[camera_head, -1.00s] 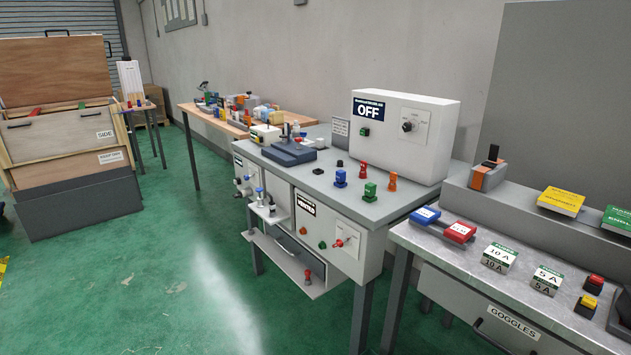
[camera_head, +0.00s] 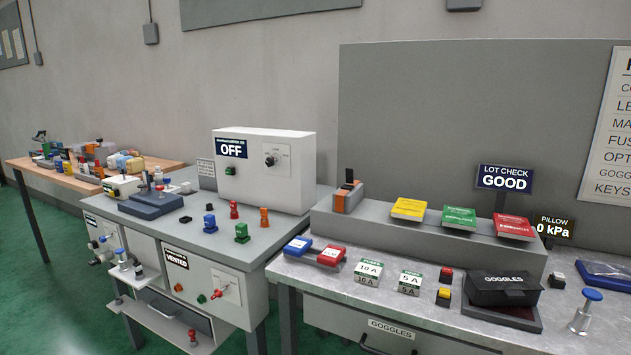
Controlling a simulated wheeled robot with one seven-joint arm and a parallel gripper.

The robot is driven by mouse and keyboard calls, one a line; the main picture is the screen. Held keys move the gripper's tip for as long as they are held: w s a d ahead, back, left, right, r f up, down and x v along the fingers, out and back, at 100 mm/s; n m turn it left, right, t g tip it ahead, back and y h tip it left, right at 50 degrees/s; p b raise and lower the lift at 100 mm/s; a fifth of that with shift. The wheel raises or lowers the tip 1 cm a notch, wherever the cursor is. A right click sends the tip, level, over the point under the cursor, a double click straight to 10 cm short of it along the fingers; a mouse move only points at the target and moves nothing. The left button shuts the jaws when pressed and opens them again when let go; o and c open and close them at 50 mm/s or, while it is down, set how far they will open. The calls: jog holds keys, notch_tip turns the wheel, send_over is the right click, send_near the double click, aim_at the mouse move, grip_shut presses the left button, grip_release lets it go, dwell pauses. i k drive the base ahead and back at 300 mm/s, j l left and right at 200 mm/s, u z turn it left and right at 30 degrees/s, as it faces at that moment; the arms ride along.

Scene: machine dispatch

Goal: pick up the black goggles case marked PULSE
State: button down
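A black box marked GOGGLES (camera_head: 503,290) sits on a dark base at the right part of the near metal-topped bench (camera_head: 400,292). I cannot read the word PULSE on it or anywhere else in view. Below it, in the bench front, is a drawer labelled GOGGLES (camera_head: 390,328), which looks shut; its inside is hidden. My gripper is not in view.
Fuse boxes marked 10 A (camera_head: 368,272) and 5 A (camera_head: 410,283) stand left of the black box. Yellow, green and red packs lie on the grey ledge (camera_head: 420,234) behind. A blue-topped plunger (camera_head: 585,312) stands at right. Green floor is clear at lower left.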

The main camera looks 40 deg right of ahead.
aim_at(479, 298)
jog(key=z, duration=1.05)
